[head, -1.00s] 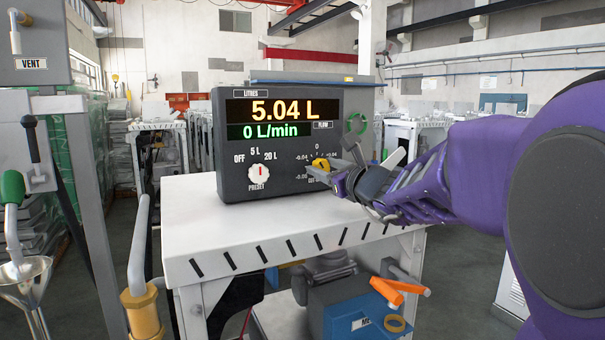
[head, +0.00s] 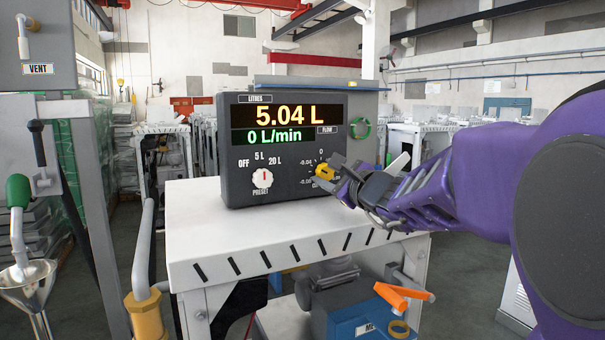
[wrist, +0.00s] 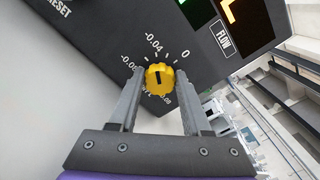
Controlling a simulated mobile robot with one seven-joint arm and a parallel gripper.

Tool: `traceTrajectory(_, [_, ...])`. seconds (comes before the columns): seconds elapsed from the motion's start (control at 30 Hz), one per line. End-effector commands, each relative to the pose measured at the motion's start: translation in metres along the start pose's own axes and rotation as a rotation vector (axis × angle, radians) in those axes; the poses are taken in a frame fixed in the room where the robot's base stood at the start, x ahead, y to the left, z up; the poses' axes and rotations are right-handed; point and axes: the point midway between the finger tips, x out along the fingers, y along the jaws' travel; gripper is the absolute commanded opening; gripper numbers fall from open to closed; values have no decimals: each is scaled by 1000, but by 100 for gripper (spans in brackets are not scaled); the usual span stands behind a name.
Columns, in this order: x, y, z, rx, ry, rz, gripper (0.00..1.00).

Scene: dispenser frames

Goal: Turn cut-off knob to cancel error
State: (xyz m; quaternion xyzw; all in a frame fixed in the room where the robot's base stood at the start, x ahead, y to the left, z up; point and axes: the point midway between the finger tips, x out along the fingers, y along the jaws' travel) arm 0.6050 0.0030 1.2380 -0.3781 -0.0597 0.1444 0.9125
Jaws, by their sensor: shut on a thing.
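The yellow cut-off knob (head: 324,172) is on the lower right of the dark panel (head: 232,187) of the dispenser unit. In the wrist view the knob (wrist: 159,78) shows a black mark running roughly up and down in the picture. Scale labels beside it include 0 and -0.04; others are partly hidden. My gripper (head: 332,174) is shut on the knob, with a finger on each side of it. The display (head: 285,124) reads 5.04 L and 0 L/min.
A white preset knob (head: 262,178) with a red mark is left of the cut-off knob. The panel stands on a white bench (head: 205,232). A funnel (head: 28,280) is at left. A blue box (head: 350,315) and orange handles (head: 400,293) are below the bench.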

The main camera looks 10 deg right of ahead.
Motion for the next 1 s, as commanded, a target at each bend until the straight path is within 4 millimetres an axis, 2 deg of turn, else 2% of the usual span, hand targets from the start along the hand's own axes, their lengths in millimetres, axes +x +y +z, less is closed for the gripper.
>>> traceTrajectory(0.3, [0,-1,1,0,-2,-1,0])
traceTrajectory(0.33, [0,-1,1,0,-2,-1,54])
traceTrajectory(0.47, [0,-1,1,0,-2,-1,77])
traceTrajectory(1.0, [-1,-3,-2,-1,-1,0,78])
